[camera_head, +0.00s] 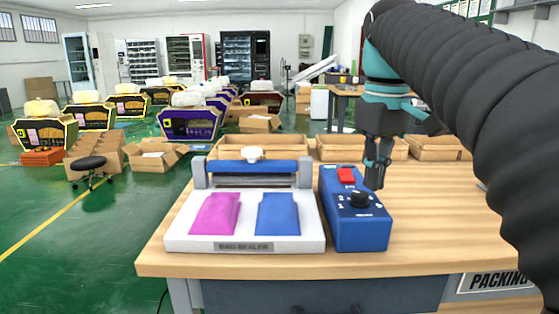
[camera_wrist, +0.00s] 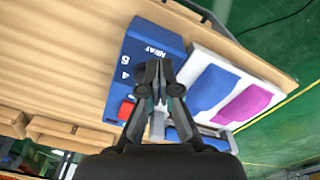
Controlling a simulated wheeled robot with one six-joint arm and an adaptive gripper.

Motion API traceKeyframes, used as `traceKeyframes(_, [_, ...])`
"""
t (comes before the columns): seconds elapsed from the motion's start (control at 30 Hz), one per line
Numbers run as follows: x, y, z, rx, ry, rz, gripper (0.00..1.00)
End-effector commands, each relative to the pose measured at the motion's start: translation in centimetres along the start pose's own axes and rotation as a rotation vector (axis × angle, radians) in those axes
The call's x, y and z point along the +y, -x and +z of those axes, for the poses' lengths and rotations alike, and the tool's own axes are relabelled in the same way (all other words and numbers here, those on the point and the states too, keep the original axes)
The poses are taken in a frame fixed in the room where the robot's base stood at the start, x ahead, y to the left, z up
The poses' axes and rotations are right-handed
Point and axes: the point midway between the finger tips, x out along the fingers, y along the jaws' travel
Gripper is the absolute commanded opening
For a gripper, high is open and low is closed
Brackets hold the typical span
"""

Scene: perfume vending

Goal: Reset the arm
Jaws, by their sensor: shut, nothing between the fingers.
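My gripper (camera_head: 375,183) points down over the right side of the wooden table, just right of and behind the blue control box. Its fingers are together and hold nothing. In the wrist view my gripper (camera_wrist: 158,64) shows from behind, with its fingertips in front of the blue box. My arm rises from the gripper to the top of the head view, and a thick black ribbed sleeve fills the right side.
The blue control box (camera_head: 358,231) with a red switch and black knob stands beside the white bag sealer (camera_head: 245,243). A pink bag (camera_head: 215,213) and a blue bag (camera_head: 278,213) lie on the sealer. Open cardboard boxes (camera_head: 250,148) line the far edge. The table's right part (camera_head: 435,215) is bare.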

Motion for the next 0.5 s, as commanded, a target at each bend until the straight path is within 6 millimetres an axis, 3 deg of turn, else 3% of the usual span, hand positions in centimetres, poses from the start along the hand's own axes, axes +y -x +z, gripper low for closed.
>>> traceKeyframes(0.27, [-1.0, -2.7, 2.0, 0.063, -0.075, 0.029, 0.0])
traceKeyframes(0.5, [-2.6, -7.8, 5.5, 0.168, -0.193, 0.067, 0.0])
